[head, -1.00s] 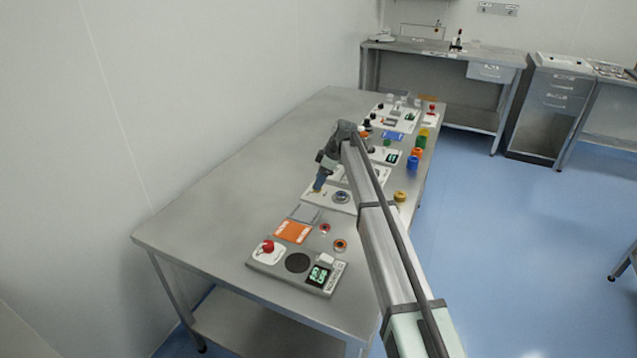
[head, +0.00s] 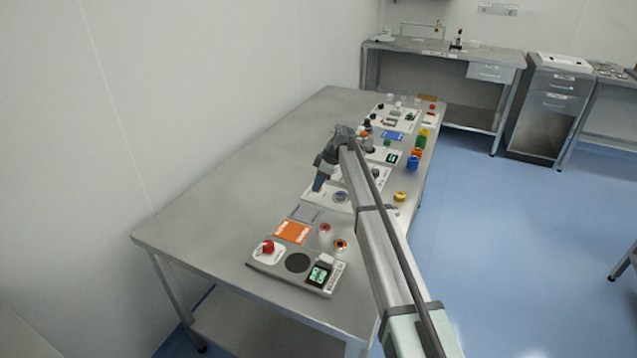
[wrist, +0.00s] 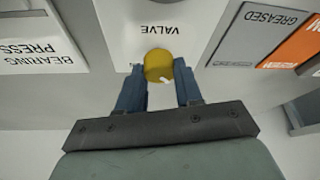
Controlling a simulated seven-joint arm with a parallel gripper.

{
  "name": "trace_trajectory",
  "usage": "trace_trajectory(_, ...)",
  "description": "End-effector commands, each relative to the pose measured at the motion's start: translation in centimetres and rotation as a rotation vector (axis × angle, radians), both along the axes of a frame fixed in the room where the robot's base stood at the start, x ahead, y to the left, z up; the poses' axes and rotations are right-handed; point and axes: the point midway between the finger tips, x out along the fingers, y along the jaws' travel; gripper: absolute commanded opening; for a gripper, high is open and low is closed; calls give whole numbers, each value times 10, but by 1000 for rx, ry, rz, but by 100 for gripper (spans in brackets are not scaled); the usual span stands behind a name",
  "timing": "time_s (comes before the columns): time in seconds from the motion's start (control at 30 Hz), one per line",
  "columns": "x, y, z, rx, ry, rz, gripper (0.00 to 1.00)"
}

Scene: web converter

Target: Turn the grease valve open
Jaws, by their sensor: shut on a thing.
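The grease valve is a round yellow knob (wrist: 158,64) with a small white mark, on a white panel (wrist: 175,20) labelled VALVE. In the wrist view it sits between the two blue fingers of my gripper (wrist: 160,80), which is shut on it. In the head view my gripper (head: 318,184) points down at the panel on the near half of the bench and hides the knob.
The steel bench (head: 215,215) is bare on its left side. An orange card (head: 291,232) and a grey GREASED pad (wrist: 253,35) lie beside the panel. A device with a red knob (head: 268,247) stands nearer. A BEARING PRESS panel (wrist: 38,40) is on the other side.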

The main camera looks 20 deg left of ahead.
Motion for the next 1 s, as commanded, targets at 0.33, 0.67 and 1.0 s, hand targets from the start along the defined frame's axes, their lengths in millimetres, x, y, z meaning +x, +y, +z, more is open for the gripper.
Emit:
trace_trajectory(0.33, -1, 0, 0, 0, 1, -9, 4)
trace_trajectory(0.67, -3, -1, 0, 0, 1, -157, 4)
trace_trajectory(1.0, -5, -1, 0, -1, 0, -468, 4)
